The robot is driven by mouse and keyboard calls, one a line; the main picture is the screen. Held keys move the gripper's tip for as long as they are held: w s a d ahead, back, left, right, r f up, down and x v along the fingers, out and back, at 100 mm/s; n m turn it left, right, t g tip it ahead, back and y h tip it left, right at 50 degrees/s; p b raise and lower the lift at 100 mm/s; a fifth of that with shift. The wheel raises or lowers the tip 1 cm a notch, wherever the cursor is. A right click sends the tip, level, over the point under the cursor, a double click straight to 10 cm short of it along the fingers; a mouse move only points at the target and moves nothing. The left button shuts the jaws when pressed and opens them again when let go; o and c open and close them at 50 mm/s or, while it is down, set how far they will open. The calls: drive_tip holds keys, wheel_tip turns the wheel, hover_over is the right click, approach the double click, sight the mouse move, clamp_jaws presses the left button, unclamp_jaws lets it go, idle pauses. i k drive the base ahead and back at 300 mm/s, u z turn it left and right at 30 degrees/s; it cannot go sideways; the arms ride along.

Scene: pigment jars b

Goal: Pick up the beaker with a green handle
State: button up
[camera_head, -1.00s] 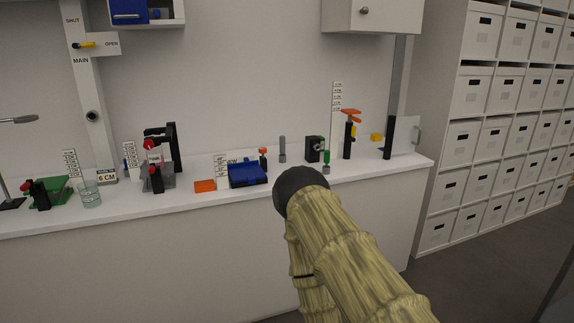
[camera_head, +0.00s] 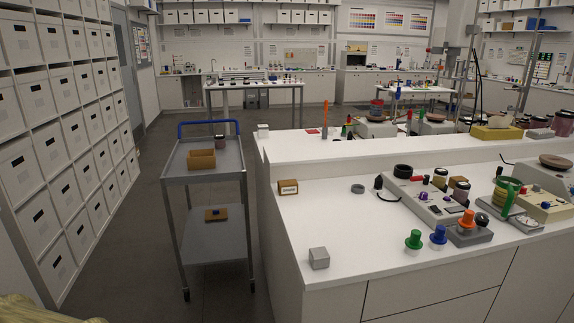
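A container with a green band or handle (camera_head: 507,190) stands on a grey device at the right of the near white bench (camera_head: 345,215). It may be the beaker, but it is too small to tell for sure. My gripper is out of view; only a pale yellow piece of my arm shows at the bottom left corner.
A grey trolley (camera_head: 207,170) with a blue handle stands left of the bench, carrying a brown box (camera_head: 201,159). Green (camera_head: 414,240) and blue (camera_head: 438,235) knobs, an orange-topped knob (camera_head: 467,220) and a grey cube (camera_head: 319,258) are on the bench. Open floor lies left of the trolley.

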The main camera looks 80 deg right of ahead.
sight(507, 188)
drive_tip(key=z, duration=4.3)
drive_tip(key=i, duration=1.7)
